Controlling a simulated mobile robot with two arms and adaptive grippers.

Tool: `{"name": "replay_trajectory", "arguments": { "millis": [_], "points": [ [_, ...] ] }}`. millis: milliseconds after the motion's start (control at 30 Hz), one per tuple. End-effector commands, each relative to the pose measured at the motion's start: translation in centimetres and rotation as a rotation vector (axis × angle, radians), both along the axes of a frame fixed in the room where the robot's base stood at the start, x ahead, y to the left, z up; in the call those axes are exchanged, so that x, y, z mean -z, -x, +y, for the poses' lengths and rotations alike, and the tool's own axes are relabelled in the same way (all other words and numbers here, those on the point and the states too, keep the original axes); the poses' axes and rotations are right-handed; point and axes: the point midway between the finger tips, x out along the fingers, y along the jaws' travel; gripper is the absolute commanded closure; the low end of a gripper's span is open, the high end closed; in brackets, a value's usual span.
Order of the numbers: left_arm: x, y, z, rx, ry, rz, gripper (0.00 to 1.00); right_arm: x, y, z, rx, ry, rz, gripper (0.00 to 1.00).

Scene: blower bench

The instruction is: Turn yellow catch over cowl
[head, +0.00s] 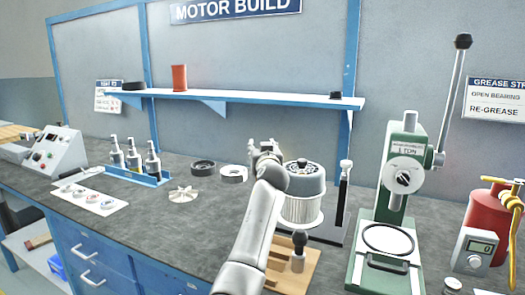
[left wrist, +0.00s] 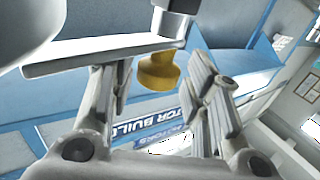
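The motor (head: 303,205) stands on a wooden fixture, with a grey cowl (head: 304,172) on top. In the left wrist view, a yellow piece (left wrist: 158,72), which looks like the catch, hangs from a dark post. I cannot make it out in the head view, where my gripper and the cowl may hide it. My left gripper (head: 264,149) is at the left side of the cowl. In the left wrist view its fingers (left wrist: 160,95) are apart, with the yellow piece showing between them; I cannot tell whether they touch it. My right gripper is not in view.
A green press (head: 398,200) with a tall lever stands to the right. A dark upright post (head: 344,195) stands just right of the motor. The bench front left of my arm is clear.

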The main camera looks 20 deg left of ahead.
Motion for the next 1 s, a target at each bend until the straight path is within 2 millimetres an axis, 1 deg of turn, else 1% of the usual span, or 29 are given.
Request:
{"name": "replay_trajectory", "arguments": {
  "millis": [333,467,567,1000],
  "points": [
    [0.2,0.0,-0.2,0.003,0.001,0.002,0.50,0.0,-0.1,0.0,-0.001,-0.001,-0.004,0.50],
    [0.2,0.5,-0.4,0.002,0.002,0.001,0.50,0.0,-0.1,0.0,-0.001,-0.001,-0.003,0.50],
    [0.2,1.2,-0.8,0.003,0.001,0.000,0.50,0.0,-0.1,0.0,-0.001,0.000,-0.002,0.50],
    [0.2,5.6,-2.7,0.003,0.001,0.001,0.50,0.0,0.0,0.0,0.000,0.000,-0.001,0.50]
  ]
}}
